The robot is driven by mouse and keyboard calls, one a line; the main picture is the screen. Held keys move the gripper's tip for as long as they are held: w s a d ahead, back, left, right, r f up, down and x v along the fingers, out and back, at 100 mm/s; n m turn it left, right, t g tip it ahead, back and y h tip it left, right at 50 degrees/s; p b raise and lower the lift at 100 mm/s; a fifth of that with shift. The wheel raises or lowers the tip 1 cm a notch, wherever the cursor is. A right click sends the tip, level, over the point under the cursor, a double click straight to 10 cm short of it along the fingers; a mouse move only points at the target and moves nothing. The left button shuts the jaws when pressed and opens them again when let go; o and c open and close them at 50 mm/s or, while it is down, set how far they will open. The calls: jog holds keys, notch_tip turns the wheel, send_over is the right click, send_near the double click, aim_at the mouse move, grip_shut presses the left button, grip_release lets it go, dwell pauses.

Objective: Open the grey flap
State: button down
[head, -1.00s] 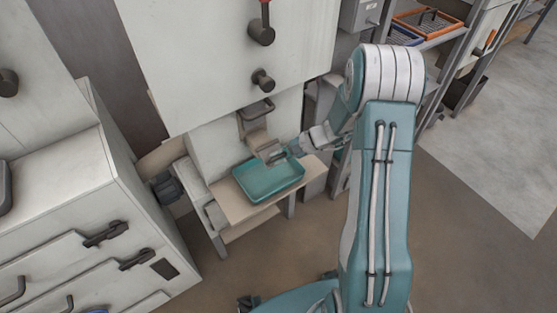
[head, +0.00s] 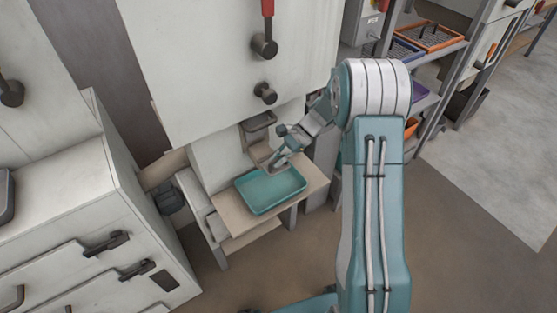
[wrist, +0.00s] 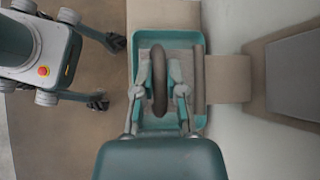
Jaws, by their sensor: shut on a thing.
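The grey flap (head: 261,154) sits at the lower end of the chute under the big pale machine cabinet, just above a teal tray. My gripper (head: 277,160) is at the flap's right front side in the head view. In the wrist view my gripper (wrist: 160,92) is shut on a dark curved handle (wrist: 159,75), with a finger on each side of it. A grey panel lies behind the handle, over the tray. My gripper partly hides the flap, so its exact angle is hard to tell.
The teal tray (head: 271,206) rests on a small beige table (head: 234,218) below the flap. A white cabinet with drawers (head: 75,215) stands at left. Shelves with bins (head: 425,55) stand at right. Open floor lies in front and at right.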

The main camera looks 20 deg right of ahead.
jog(key=shift+w, duration=0.1)
jog(key=c, duration=0.7)
grip_release()
jog(key=shift+a, duration=0.1)
jog(key=v, duration=1.1)
jog(key=shift+w+d+r, duration=0.1)
jog(key=shift+d+r, duration=0.1)
jog(key=shift+d, duration=0.15)
jog(key=s+a+r+n+t+h, duration=0.2)
jog(key=s+a+r+n+h, duration=0.4)
jog(key=s+r, duration=0.7)
jog(key=s+a+n+t+h, duration=0.1)
jog(key=s+n, duration=0.1)
jog(key=s, duration=0.3)
jog(key=s+r+n+t+h, duration=0.1)
jog(key=s+n+t, duration=0.1)
jog(key=s, duration=0.3)
jog(key=s+a+n+t+h, duration=0.1)
jog(key=s+n+t, duration=0.1)
jog(key=s, duration=0.3)
jog(key=shift+a+r+n, duration=0.35)
jog(key=shift+n, duration=0.45)
